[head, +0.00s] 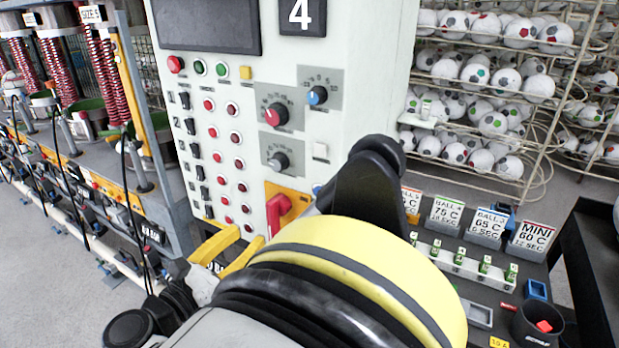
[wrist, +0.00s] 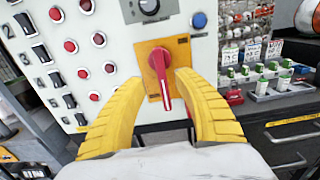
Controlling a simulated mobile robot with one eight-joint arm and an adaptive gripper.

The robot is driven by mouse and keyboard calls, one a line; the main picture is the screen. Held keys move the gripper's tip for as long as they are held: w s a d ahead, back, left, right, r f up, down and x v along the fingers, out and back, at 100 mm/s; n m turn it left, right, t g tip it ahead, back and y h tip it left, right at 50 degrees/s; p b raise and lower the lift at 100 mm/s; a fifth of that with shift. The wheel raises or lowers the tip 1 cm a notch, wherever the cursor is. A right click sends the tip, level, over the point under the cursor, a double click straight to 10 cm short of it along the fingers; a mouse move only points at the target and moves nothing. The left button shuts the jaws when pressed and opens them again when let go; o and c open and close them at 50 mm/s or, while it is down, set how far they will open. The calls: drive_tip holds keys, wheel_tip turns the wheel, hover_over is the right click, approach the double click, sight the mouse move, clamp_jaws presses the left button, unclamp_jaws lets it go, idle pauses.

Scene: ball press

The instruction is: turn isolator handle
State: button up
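The isolator handle (wrist: 159,75) is a red lever on a yellow-orange plate (wrist: 180,48) on the control panel. In the wrist view its grip hangs down, slightly tilted, with a white line near its tip. In the head view the red handle (head: 278,212) shows at the panel's lower right, partly covered by my arm. My gripper (wrist: 160,100) has two yellow fingers, spread apart on either side of the handle. A gap shows between the handle and each finger. In the head view yellow fingers (head: 228,252) show at the left of my arm.
The light panel (head: 240,110) carries red buttons, black switches and knobs. A blue button (wrist: 199,20) sits above right of the handle. A dark bench (head: 470,285) with labelled holders (head: 487,225) is at right. Ball racks (head: 480,90) stand behind; press machinery (head: 90,150) is at left.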

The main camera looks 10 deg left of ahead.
sight(269, 217)
drive_tip(key=b+x, duration=0.2)
drive_tip(key=x, duration=0.7)
drive_tip(key=shift+w+d, duration=0.15)
drive_tip(key=shift+w, duration=0.05)
clamp_jaws()
